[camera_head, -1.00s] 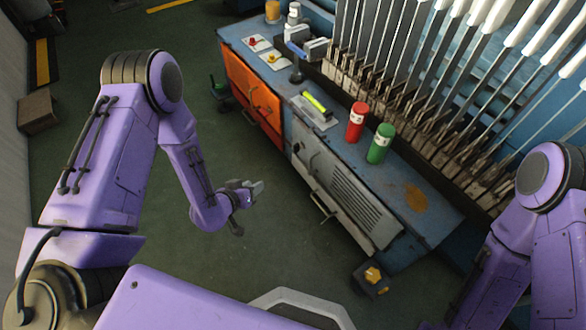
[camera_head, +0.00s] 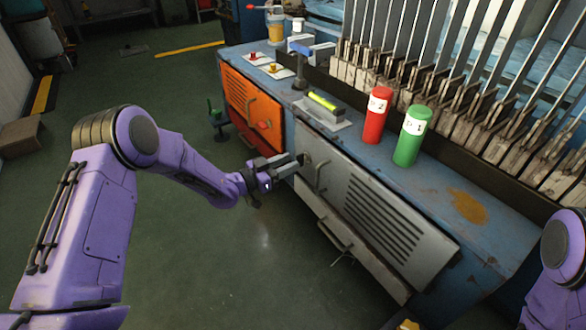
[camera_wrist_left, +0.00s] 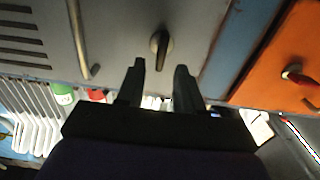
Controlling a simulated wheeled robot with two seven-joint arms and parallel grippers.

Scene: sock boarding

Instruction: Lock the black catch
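The black catch (camera_wrist_left: 160,42) is a small dark lever on the grey cabinet door (camera_wrist_left: 115,25). In the left wrist view it points roughly up and down the picture, just beyond my fingertips. In the head view the catch (camera_head: 307,158) is a small dark spot at the grey door's upper left, partly hard to make out. My left gripper (camera_head: 292,162) is in front of it. My right gripper is out of view.
The orange door (camera_head: 252,105) with a red catch (camera_wrist_left: 297,76) is to the left in the head view. A bar handle (camera_wrist_left: 80,40) stands near the black catch. Red (camera_head: 376,115) and green (camera_head: 411,136) cylinders stand on the blue bench (camera_head: 455,180). Open floor lies in front.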

